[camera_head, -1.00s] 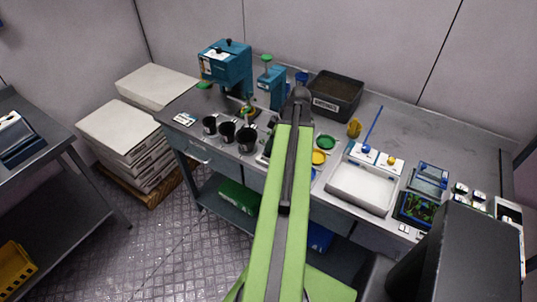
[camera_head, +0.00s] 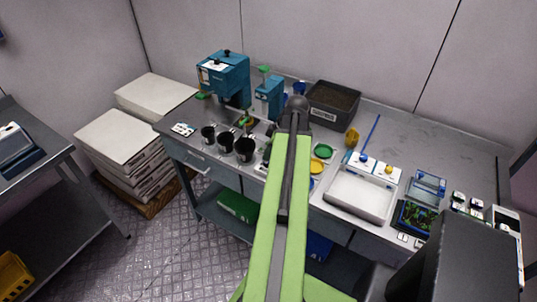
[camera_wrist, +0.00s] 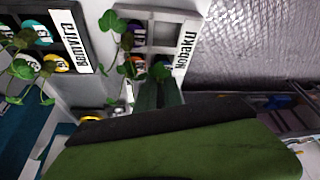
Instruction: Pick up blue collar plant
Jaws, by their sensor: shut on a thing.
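My gripper (camera_wrist: 158,94) shows in the wrist view as two dark green fingers, partly hidden by a large green and black shape in front. The fingers are shut at a small dark-blue-collared plant (camera_wrist: 160,70) with a green leaf, at the near corner of a grey rack (camera_wrist: 178,32). Whether the plant is clear of the rack cannot be told. In the head view my arm hides the gripper and the plant.
A second dark rack (camera_wrist: 87,20) holds several leafy plants with yellow and blue collars. In the head view the bench carries teal machines (camera_head: 223,76), black cups (camera_head: 245,149), a dark crate (camera_head: 322,115) and a white tray (camera_head: 360,211). Bare bench (camera_head: 420,140) lies at the back right.

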